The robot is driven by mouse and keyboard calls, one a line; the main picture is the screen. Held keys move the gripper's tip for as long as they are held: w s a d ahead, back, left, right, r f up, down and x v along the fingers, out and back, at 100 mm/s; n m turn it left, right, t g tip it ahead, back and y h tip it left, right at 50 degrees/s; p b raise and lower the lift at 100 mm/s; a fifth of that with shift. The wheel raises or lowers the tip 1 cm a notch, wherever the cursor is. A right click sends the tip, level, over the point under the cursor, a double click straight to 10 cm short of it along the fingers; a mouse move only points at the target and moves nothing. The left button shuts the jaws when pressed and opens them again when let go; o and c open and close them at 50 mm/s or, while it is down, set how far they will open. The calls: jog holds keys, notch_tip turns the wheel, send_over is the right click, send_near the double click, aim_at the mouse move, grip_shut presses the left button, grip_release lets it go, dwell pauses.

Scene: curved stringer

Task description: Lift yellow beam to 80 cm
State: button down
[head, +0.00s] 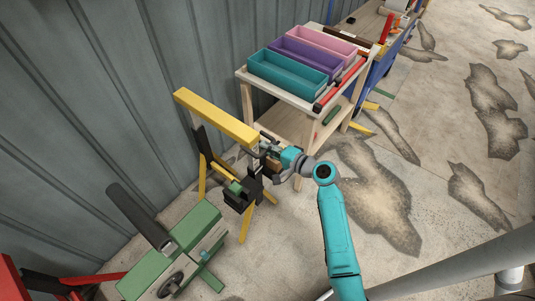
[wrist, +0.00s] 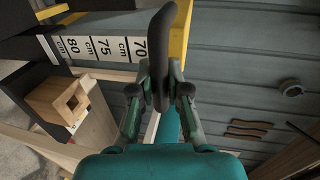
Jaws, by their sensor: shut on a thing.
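The yellow beam (head: 214,117) lies on top of a stand (head: 201,168) with yellow legs beside the grey wall in the head view. My gripper (head: 269,150) is at the beam's near right end. In the wrist view my gripper (wrist: 161,88) is shut on a dark curved handle (wrist: 162,40). A height scale (wrist: 95,48) there reads 70, 75 and 80 cm. Yellow parts show behind the handle and at the upper left; I cannot tell which are beam and which are leg. The handle is too small to make out in the head view.
A wooden trolley (head: 248,91) with teal, purple and pink bins stands behind the stand. A green machine (head: 177,256) is at the lower left. A wooden block (wrist: 62,98) with a square hole is left of my gripper. Stained floor (head: 400,170) is open at right.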

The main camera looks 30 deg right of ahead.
jog(key=shift+r, duration=0.1)
jog(key=c, duration=1.1)
grip_release()
jog(key=shift+c, duration=0.2)
jog(key=v, duration=1.2)
jog(key=shift+a, duration=0.1)
